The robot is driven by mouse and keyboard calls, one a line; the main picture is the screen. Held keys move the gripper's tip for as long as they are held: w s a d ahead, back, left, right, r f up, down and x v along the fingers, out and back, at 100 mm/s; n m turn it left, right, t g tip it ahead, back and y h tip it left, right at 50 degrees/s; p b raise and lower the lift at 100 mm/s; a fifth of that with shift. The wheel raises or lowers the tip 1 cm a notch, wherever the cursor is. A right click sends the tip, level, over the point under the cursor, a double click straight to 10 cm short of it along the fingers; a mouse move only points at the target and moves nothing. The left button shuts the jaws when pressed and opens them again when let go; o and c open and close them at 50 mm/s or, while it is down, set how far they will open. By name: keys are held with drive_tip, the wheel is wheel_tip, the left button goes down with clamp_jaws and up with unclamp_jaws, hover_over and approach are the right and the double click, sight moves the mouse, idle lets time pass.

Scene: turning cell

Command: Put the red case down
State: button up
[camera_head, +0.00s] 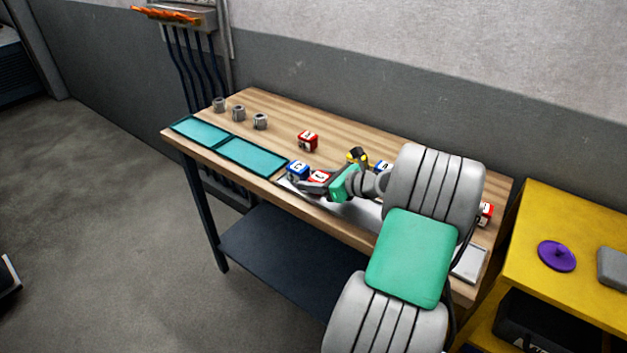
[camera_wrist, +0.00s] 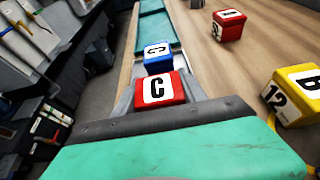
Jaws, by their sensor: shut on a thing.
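A red case with a white label marked C (camera_head: 320,176) is held by my gripper (camera_head: 317,186) over the front edge of the wooden workbench (camera_head: 262,108). In the wrist view, the red case (camera_wrist: 160,88) sits at the end of the grey fingers. My gripper is shut on it. A blue case marked C (camera_head: 298,170) is just beyond it, close or touching; it also shows in the wrist view (camera_wrist: 157,58). I cannot tell whether the red case rests on the surface beneath.
Two teal mats (camera_head: 252,157) lie left along the bench front. Several grey metal parts (camera_head: 239,113) stand back left. A yellow cabinet (camera_head: 590,225) stands at right.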

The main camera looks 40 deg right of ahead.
drive_tip(key=o, duration=1.2)
drive_tip(key=shift+f, duration=0.1)
drive_tip(key=shift+o, duration=0.2)
drive_tip(key=shift+s+d+r, duration=0.1)
drive_tip(key=shift+s+r, duration=0.1)
drive_tip(key=shift+r, duration=0.05)
drive_tip(key=v, duration=1.1)
drive_tip(key=shift+s+r, duration=0.1)
drive_tip(key=shift+s, duration=0.15)
